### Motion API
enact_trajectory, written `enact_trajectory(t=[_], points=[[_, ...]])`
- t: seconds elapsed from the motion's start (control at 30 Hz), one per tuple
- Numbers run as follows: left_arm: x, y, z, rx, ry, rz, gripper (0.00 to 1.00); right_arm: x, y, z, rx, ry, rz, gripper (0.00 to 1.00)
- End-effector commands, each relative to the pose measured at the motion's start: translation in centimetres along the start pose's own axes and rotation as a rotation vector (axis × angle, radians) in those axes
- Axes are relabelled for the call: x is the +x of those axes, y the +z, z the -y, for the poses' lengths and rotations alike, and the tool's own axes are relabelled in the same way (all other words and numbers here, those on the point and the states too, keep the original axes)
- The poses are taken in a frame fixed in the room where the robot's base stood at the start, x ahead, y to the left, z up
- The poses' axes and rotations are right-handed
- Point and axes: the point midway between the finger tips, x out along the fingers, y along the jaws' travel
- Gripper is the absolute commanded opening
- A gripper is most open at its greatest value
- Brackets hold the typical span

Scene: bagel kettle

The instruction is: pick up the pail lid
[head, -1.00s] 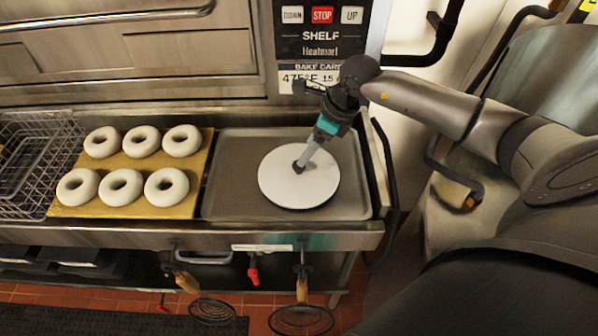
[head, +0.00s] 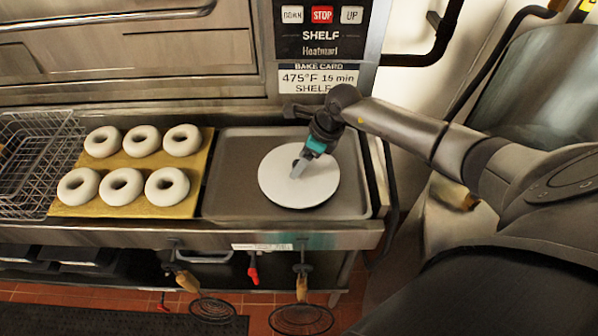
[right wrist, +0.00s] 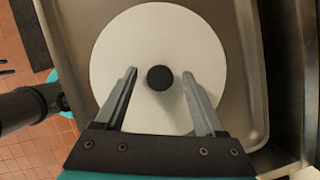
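The pail lid (head: 322,185) is a white disc lying flat on a grey metal tray (head: 232,180) in the head view. In the right wrist view the lid (right wrist: 160,45) has a round black knob (right wrist: 160,77) at its centre. My right gripper (head: 295,174) is over the lid and partly covers the knob in the head view. In the right wrist view its fingers (right wrist: 158,78) are open, one on each side of the knob and apart from it. My left gripper is not in view.
A wooden board (head: 143,163) with several white bagels lies left of the tray. A wire basket (head: 35,165) stands at the far left. The oven control panel (head: 321,32) rises behind the tray. Wire skimmers (head: 302,318) hang below the counter edge.

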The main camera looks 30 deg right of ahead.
Motion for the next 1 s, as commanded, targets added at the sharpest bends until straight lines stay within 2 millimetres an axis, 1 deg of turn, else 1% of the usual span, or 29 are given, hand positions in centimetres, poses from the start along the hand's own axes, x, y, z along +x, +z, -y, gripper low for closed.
enact_trajectory(t=[0.03,0.07,0.6,1.0], points=[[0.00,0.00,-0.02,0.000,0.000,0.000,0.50,-0.03,0.01,0.01,0.000,0.000,0.000,0.64],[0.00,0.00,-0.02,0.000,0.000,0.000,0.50,-0.03,0.01,0.01,0.000,0.000,0.000,0.61],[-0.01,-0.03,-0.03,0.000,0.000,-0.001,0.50,-0.05,0.01,0.02,0.000,0.000,0.000,0.00],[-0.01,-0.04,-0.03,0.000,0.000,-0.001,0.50,-0.06,0.01,0.02,0.000,0.000,0.000,0.00]])
